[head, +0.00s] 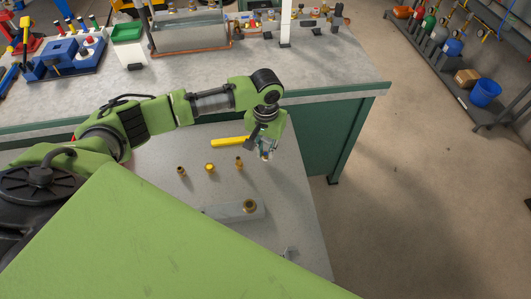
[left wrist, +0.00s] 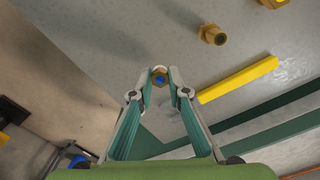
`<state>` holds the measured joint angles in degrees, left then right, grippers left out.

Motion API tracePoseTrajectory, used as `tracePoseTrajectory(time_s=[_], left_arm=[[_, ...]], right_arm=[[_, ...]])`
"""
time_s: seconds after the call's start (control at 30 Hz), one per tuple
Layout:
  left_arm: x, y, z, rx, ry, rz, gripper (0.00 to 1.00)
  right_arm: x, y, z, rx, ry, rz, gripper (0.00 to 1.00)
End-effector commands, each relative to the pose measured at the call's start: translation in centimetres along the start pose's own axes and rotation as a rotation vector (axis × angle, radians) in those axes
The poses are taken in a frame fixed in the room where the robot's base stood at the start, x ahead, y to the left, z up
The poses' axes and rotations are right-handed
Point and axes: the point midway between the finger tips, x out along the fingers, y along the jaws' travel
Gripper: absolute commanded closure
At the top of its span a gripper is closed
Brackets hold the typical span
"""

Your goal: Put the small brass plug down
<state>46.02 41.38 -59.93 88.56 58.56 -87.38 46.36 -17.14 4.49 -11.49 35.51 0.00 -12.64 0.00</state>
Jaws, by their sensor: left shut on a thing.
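In the head view my left gripper (head: 265,154) points down near the right edge of the grey worktop (head: 165,222), right of the yellow bar (head: 230,142). The plug is hard to make out there. I cannot tell its height above the surface. My right gripper is not seen.
Several brass fittings stand left of the gripper, among them a left one (head: 181,171), a middle one (head: 210,167) and a right one (head: 239,162). A grey block (head: 225,212) bears a brass ring (head: 250,205). A green-sided bench (head: 330,130) stands behind.

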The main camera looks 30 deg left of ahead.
Motion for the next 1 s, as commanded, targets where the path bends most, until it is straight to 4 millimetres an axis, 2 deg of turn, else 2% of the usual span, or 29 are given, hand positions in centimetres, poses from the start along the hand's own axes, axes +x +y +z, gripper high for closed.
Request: tracePoseTrajectory(time_s=[0.03,0.2,0.53,0.57,0.6,1.0], left_arm=[[0.5,0.0,0.2,0.001,-0.004,-0.002,1.0],[1.9,0.1,0.1,0.001,-0.001,-0.001,1.0],[2.3,0.1,0.2,0.0,-0.002,0.0,1.0],[2.3,0.0,0.1,0.0,-0.002,-0.001,0.77],[2.3,0.1,0.1,0.001,-0.002,-0.001,0.67],[1.9,0.0,0.1,0.001,0.001,0.0,0.67]], right_arm=[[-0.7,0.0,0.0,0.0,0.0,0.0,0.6],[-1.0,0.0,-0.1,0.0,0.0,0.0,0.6],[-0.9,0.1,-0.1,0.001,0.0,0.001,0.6],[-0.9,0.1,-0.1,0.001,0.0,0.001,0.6],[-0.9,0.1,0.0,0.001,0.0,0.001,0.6],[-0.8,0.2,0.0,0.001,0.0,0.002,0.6]])
